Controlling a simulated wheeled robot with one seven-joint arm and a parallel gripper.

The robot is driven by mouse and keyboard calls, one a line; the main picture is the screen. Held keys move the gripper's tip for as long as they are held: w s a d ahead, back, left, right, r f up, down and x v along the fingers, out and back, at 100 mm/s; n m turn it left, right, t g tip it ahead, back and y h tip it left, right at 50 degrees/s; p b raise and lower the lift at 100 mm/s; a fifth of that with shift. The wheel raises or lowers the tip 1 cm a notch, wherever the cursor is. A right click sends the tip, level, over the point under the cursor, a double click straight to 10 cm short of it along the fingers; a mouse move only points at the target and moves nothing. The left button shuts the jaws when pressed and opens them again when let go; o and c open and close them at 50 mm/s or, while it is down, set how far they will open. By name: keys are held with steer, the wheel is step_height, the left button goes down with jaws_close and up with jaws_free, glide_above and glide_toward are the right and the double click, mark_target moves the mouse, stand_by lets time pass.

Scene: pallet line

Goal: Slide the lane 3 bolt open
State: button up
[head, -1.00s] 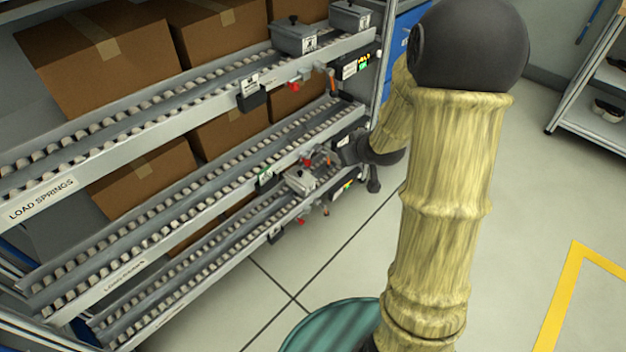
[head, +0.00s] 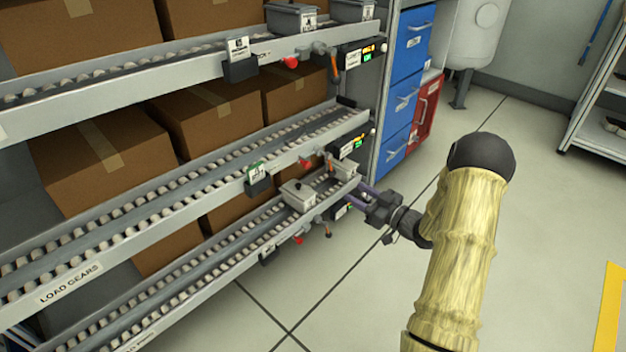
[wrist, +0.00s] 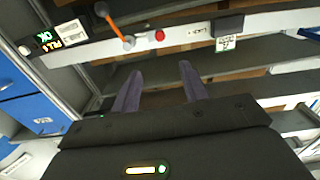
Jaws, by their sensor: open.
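My gripper (head: 358,197) is open and empty at the right end of the rack, in front of the lower lanes. In the wrist view its two purple fingers (wrist: 160,72) are apart with nothing between them. That view shows a lane end rail with an orange lever (wrist: 115,20), a grey knob (wrist: 129,43) and a red knob (wrist: 160,34) beyond the fingertips, apart from them. In the head view, similar fittings sit on the top lane (head: 318,47), the middle lane (head: 305,163) and the bottom lane (head: 299,240). Lane numbers are too small to read, so I cannot tell which bolt is lane 3's.
Grey bins (head: 298,195) stand near the lane ends. A blue drawer cabinet (head: 400,100) and a red cabinet (head: 428,105) stand behind the rack's right end.

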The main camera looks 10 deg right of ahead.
mark_target(309, 165)
steer(key=shift+r, duration=0.1)
steer(key=b+x, duration=0.3)
steer(key=x, duration=0.5)
steer(key=b+x, duration=0.4)
steer(key=x, duration=0.4)
steer(key=shift+w+a+f, duration=0.15)
steer(key=shift+f, duration=0.1)
steer(key=shift+w+a+r, duration=0.15)
steer(key=shift+w+a, duration=0.1)
steer(key=shift+w, duration=0.2)
steer(key=shift+c, duration=0.3)
jaws_close()
